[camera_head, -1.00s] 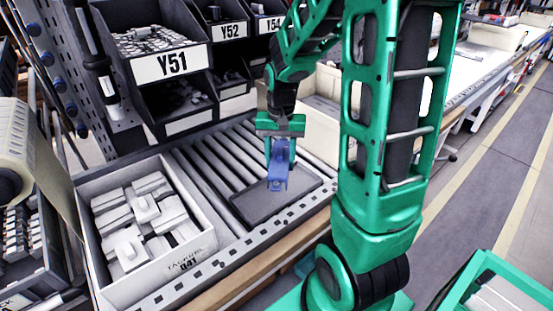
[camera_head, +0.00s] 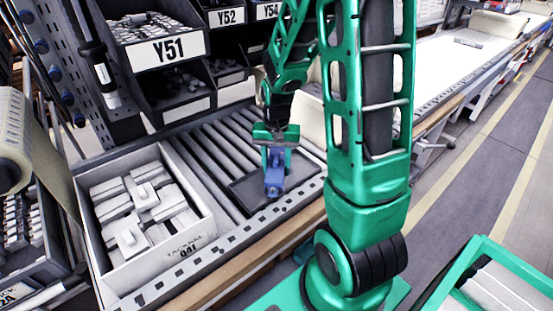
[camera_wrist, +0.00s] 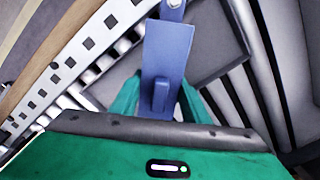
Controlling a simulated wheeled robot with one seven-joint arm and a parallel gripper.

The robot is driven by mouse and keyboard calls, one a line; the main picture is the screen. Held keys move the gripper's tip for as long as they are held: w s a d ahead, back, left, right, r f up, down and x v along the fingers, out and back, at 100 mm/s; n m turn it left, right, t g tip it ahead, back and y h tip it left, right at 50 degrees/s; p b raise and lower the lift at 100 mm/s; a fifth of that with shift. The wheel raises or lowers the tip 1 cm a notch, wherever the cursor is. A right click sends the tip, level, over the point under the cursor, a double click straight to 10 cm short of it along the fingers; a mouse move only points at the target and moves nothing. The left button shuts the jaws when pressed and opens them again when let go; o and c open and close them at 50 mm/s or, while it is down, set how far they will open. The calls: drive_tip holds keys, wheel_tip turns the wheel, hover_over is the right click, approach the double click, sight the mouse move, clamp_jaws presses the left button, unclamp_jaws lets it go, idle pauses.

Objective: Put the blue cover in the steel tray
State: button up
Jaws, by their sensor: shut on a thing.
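The blue cover (camera_head: 274,180) is a narrow blue part hanging below my gripper (camera_head: 276,160). My gripper is shut on it, with one green finger on each side. The wrist view shows the cover (camera_wrist: 166,62) from above, with a raised rib and a hole near its far end. The flat, dark grey steel tray (camera_head: 245,196) lies on the roller conveyor; it also shows in the wrist view (camera_wrist: 212,62). The cover is over the tray. I cannot tell whether its lower end touches the tray. Nothing else shows in the tray.
A white box (camera_head: 209,212) with several pale parts stands left of the tray. Black bins (camera_head: 165,75) rise behind the conveyor (camera_head: 192,158). A cream-coloured box (camera_head: 312,128) stands behind my arm. Bare rollers lie left of the tray.

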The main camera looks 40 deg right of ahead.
sight(276, 159)
drive_tip(key=shift+s+f, duration=0.1)
drive_tip(key=shift+f, duration=0.55)
clamp_jaws()
drive_tip(key=o, duration=1.6)
unclamp_jaws()
drive_tip(key=shift+f, duration=0.15)
drive_tip(key=shift+r, duration=0.25)
drive_tip(key=shift+r, duration=0.3)
wheel_tip(276, 159, up, 10)
drive_tip(key=shift+f, duration=0.1)
